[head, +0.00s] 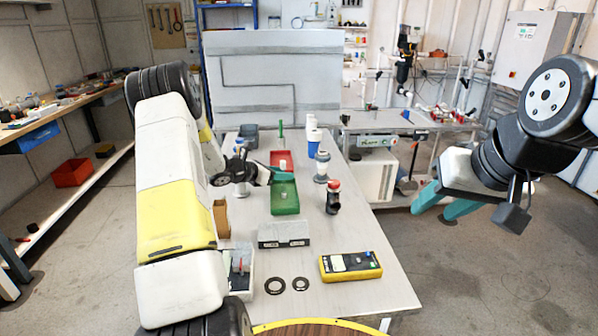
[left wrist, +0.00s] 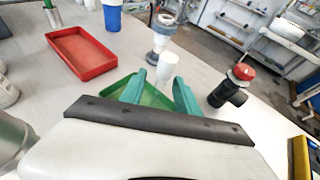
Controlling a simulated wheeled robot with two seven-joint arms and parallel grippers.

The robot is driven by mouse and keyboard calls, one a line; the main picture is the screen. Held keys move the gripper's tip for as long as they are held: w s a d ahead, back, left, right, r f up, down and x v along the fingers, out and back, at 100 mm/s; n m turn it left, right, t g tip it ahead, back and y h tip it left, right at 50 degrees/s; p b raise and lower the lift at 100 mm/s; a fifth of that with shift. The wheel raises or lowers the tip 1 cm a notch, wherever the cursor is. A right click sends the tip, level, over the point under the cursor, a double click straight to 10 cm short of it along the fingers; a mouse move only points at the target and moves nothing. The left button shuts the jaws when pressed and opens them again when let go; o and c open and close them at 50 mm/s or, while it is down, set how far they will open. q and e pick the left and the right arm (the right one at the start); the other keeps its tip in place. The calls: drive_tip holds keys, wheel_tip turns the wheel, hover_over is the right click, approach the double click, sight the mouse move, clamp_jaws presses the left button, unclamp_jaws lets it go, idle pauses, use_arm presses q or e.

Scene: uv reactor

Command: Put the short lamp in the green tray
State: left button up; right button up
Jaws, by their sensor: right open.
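The green tray (head: 286,209) lies on the middle of the table, and part of it shows under my fingers in the left wrist view (left wrist: 151,101). My left gripper (head: 272,175) is over the tray's far left part, pointing right. In the left wrist view, a small white piece (left wrist: 167,67), possibly the short lamp, shows at the teal fingertips. The fingers are spread apart, and I cannot tell if they touch it. A small white spot (head: 284,195) shows at the green tray in the head view. My right gripper (head: 440,205) is open and empty, right of the table.
A red tray (head: 275,156) lies behind the green one. A grey block (head: 283,234), a yellow meter (head: 350,266) and two black rings are nearer me.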

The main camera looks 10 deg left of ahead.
use_arm(q)
drive_tip(key=v, duration=0.7)
drive_tip(key=s+d+r+m+g, duration=0.6)
drive_tip(key=s+d+r+m, duration=0.9)
drive_tip(key=s, duration=0.4)
drive_tip(key=s+a+r+m+y, duration=0.1)
drive_tip(key=s+r+m+y, duration=0.1)
drive_tip(key=s+m, duration=0.5)
drive_tip(key=s+a+r+m+t+y, duration=0.1)
drive_tip(key=s+m+y, duration=0.3)
drive_tip(key=s, duration=0.7)
drive_tip(key=m, duration=0.2)
drive_tip(key=shift+s+a+r+m+t, duration=0.25)
drive_tip(key=shift+a+r+m+t, duration=0.05)
drive_tip(key=shift+a+r+m, duration=0.1)
